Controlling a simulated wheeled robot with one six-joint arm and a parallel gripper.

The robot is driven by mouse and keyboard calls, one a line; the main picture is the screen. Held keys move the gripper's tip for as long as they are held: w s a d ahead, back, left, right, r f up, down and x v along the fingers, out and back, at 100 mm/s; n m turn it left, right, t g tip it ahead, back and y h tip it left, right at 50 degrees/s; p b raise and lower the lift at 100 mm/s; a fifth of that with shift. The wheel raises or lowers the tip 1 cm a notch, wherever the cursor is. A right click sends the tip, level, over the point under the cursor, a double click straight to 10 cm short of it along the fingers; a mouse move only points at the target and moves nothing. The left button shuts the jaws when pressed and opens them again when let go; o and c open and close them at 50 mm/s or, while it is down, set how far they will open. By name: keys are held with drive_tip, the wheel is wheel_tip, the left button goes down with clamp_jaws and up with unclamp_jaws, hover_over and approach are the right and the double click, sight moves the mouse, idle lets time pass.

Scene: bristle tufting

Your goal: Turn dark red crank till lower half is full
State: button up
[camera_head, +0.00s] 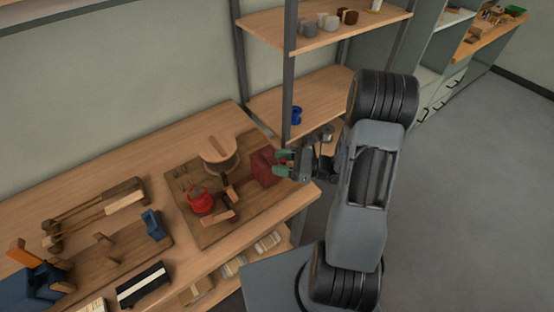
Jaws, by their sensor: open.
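A wooden fixture stands on a brown board (190,228) at the right end of the workbench. It has a round pale wooden piece (219,150) at the back and a small dark wooden arm (223,183) in front of it. A bright red round part (201,201) sits at the front left. A dark red block (265,168) stands at the board's right side. I cannot make out which part is the crank handle, or how full the lower half is. My gripper (284,164), with green fingertips, is open and empty just right of the dark red block; contact cannot be told.
A wooden frame (125,198) and a blue clamp-like part (153,225) are on the bench to the left. A shelf post (288,75) rises close behind my gripper. A shelf (320,88) holds a small blue object (296,115). The floor (460,190) at right is clear.

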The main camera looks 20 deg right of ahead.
drive_tip(key=shift+w+a, duration=0.3)
drive_tip(key=shift+a, duration=0.3)
clamp_jaws()
